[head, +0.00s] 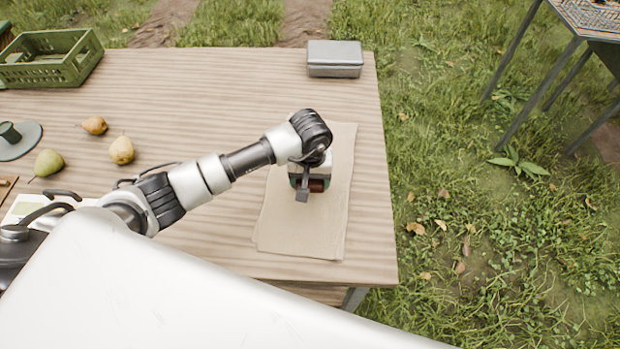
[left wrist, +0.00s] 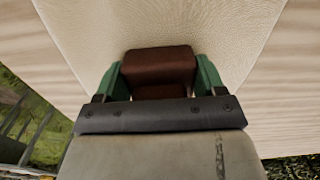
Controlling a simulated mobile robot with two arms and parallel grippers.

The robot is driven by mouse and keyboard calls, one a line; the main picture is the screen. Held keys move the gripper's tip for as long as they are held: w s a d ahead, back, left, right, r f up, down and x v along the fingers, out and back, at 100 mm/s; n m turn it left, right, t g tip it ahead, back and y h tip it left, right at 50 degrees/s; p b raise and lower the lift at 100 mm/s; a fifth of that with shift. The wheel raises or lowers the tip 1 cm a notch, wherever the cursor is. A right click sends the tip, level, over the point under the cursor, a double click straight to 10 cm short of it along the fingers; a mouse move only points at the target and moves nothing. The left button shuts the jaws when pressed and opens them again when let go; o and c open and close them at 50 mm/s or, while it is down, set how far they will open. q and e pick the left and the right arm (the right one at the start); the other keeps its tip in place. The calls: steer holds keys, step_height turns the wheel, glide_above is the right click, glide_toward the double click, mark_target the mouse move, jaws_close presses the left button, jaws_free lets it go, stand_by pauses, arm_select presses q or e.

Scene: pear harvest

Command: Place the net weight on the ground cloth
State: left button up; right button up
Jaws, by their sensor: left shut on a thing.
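The net weight (left wrist: 158,66) is a reddish-brown block between the green fingers of my left gripper (left wrist: 157,82) in the left wrist view. In the head view the weight (head: 318,185) shows only in part below the wrist, and the left gripper (head: 308,184) is shut on it. The ground cloth (head: 290,230) is a beige sheet lying flat near the right end of the wooden table. The gripper and weight are over the cloth. I cannot tell whether the weight touches it. My right gripper is not in view.
The wooden table (head: 230,100) also carries a grey metal box (head: 335,58) at the back right and a green crate (head: 50,58) at the back left. Several pears (head: 122,150) lie at the left. The tabletop between the pears and the cloth is mostly clear. Grass lies beyond the right edge.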

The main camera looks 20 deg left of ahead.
arm_select(q)
steer(key=shift+s+f+b, duration=0.35)
steer(key=shift+f, duration=0.3)
steer(key=o, duration=0.9)
steer(key=shift+o, duration=1.4)
steer(key=shift+d+f, duration=0.1)
steer(key=shift+d, duration=0.1)
steer(key=shift+r+p, duration=0.45)
steer(key=shift+p, duration=0.1)
steer(key=shift+w+a+r+p, duration=0.15)
steer(key=shift+a+r+p, duration=0.05)
steer(key=shift+r+p, duration=0.35)
steer(key=r+b, duration=0.2)
steer(key=r, duration=0.8)
steer(key=shift+w+r, duration=0.1)
steer(key=shift+w, duration=0.1)
steer(key=shift+r+b, duration=0.3)
steer(key=shift+r, duration=0.45)
